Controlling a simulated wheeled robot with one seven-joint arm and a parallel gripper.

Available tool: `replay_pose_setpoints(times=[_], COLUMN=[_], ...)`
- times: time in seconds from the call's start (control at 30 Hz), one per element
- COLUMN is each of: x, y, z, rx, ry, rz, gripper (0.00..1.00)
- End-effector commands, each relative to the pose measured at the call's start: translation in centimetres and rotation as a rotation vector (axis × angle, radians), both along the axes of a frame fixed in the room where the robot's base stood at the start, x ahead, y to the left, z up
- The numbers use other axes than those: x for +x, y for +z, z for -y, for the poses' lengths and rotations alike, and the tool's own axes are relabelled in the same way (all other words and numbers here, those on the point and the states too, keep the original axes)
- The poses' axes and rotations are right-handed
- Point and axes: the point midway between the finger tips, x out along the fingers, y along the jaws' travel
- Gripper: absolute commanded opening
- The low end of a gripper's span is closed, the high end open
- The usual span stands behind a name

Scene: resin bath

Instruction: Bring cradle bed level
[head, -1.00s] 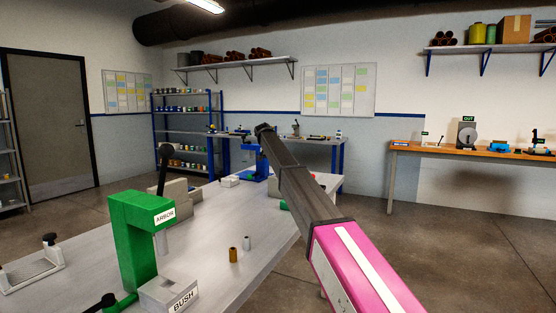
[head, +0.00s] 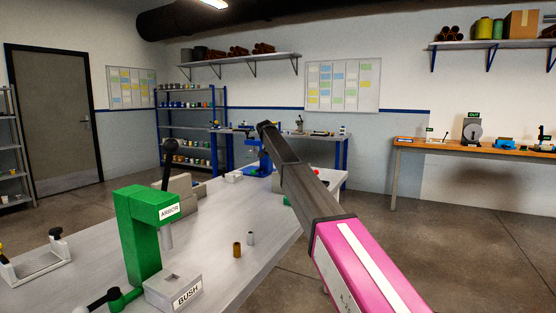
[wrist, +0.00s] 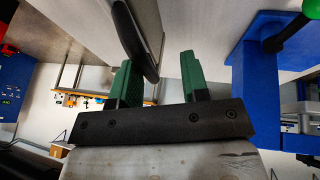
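I cannot single out the cradle bed in either view. My gripper (wrist: 157,82) shows in the wrist view with its two green fingers well apart. A dark curved bar (wrist: 134,40) appears between the fingers, nearer the left one; I cannot tell whether it touches. In the head view the fingers are hidden, and my arm reaches over the grey bench toward its far end. A blue stand (head: 258,160) is at that end, partly behind the arm.
The grey bench (head: 215,240) holds a green ARBOR press (head: 138,225), a BUSH block (head: 174,285), a brass cylinder (head: 237,250), a small grey cylinder (head: 251,238) and a pale frame (head: 38,265). An orange-topped bench (head: 450,148) stands right. Floor between is clear.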

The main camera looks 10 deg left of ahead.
Motion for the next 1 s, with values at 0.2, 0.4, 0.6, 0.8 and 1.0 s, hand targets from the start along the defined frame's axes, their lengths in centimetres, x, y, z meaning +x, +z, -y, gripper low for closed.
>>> replay_pose_setpoints(times=[0.2,0.4,0.6,0.8,1.0], x=[0.0,-0.1,-0.4,-1.3,-2.3], y=[0.1,0.2,1.3,4.1,7.5], z=[0.1,0.2,-0.2,-1.3,-2.5], rx=[-0.001,-0.002,-0.002,-0.001,0.0], ry=[0.0,-0.001,-0.001,-0.001,0.0], rz=[0.001,0.001,0.001,0.002,0.002], gripper=[0.4,0.4,0.4,0.4,0.4])
